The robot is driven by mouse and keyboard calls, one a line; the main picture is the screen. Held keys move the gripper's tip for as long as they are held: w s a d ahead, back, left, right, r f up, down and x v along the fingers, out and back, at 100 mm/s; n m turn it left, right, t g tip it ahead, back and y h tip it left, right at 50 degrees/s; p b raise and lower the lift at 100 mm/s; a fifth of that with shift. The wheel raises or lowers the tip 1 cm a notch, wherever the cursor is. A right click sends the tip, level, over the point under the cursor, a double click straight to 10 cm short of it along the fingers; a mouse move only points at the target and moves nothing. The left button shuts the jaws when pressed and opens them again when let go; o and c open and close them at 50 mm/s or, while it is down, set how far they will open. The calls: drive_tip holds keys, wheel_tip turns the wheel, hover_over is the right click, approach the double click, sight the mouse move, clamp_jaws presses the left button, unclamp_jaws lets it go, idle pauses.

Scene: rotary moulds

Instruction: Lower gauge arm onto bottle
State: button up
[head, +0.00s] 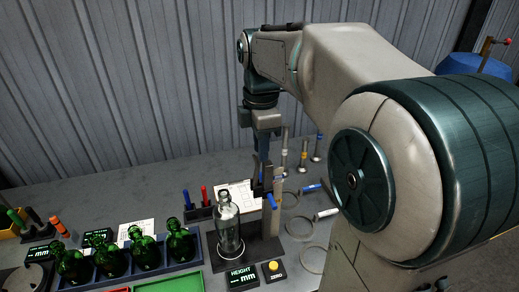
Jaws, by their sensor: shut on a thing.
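A clear glass bottle (228,232) stands upright on the dark base of the height gauge (262,252), in the lower middle of the head view. The gauge's post (278,186) rises behind and to the right of the bottle. My gripper (262,176) points down beside the post, above and to the right of the bottle's mouth. It is shut on the gauge arm (262,190), a small dark part by the post; the fingers hide much of it. The arm looks apart from the bottle's top, though the gap is hard to judge.
A rack (208,244) of several green bottles stands at left. In front of the gauge are a height display (242,278) and a yellow zero button (273,267). Metal rings (311,259) and upright plug gauges (303,155) lie to the right. A green tray (168,284) is at the front.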

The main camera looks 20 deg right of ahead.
drive_tip(key=shift+a, duration=0.1)
drive_tip(key=shift+a+r, duration=0.1)
drive_tip(key=shift+a, duration=1.3)
drive_tip(key=a+f, duration=0.1)
drive_tip(key=a, duration=0.1)
drive_tip(key=a+f+b, duration=0.1)
drive_tip(key=a, duration=0.2)
drive_tip(key=a+f+b, duration=0.1)
drive_tip(key=a+f, duration=0.1)
drive_tip(key=a, duration=0.1)
idle(0.6)
drive_tip(key=shift+d, duration=0.1)
drive_tip(key=o, duration=1.6)
drive_tip(key=shift+c, duration=0.2)
drive_tip(key=shift+r, duration=0.2)
